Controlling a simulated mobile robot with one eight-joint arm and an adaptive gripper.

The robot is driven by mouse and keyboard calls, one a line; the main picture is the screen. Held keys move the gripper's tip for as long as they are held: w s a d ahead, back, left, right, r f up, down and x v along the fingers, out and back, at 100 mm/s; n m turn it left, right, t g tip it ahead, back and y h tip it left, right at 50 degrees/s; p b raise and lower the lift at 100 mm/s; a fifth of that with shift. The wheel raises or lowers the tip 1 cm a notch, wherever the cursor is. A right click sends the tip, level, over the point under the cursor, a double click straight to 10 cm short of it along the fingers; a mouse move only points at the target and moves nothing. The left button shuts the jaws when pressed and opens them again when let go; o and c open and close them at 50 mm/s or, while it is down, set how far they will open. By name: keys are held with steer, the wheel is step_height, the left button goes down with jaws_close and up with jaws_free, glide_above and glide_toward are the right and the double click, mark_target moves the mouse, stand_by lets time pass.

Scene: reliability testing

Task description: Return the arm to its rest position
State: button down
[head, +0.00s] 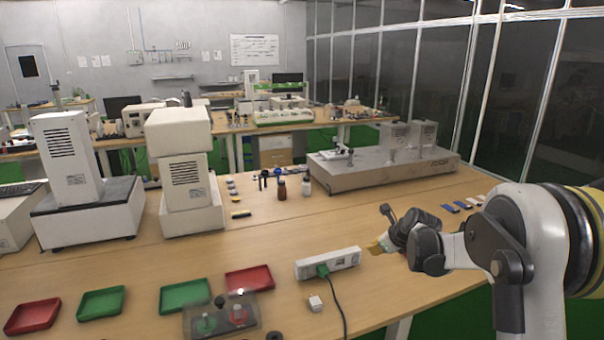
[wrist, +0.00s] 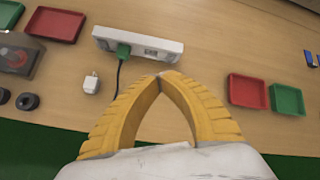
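My arm reaches in from the right side of the head view, bent, with my gripper (head: 376,245) over the wooden table (head: 420,290). In the wrist view the two yellow fingers of my gripper (wrist: 166,76) meet at their tips. The gap between them shows only table, so I see nothing held. The fingertips point toward the white power strip (head: 328,263) and appear just short of it in the wrist view (wrist: 160,48). Whether they touch anything is not clear.
A green plug with a black cable sits in the strip. A white adapter (head: 316,303) and a control box (head: 222,318) lie nearby. Red (head: 250,279) and green (head: 186,295) trays stand left. A large grey instrument (head: 385,168) stands behind my gripper. Bare table lies between.

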steer(key=s+a+r+n+h, duration=0.1)
steer(key=s+a+r+n, duration=0.2)
steer(key=s+r+n, duration=0.5)
steer(key=s+a+r+n, duration=0.3)
steer(key=s+r+n, duration=0.2)
steer(key=s, duration=0.7)
steer(key=s+f+n, duration=0.1)
steer(key=s+n, duration=0.6)
steer(key=s, duration=0.4)
steer(key=s+f+n+g+h, duration=0.1)
steer(key=s+f+n, duration=0.1)
steer(key=s+n, duration=0.5)
steer(key=s, duration=0.5)
steer(key=shift+a+f+n+h, duration=0.25)
steer(key=shift+a+n+h, duration=0.05)
steer(key=shift+a+n, duration=0.1)
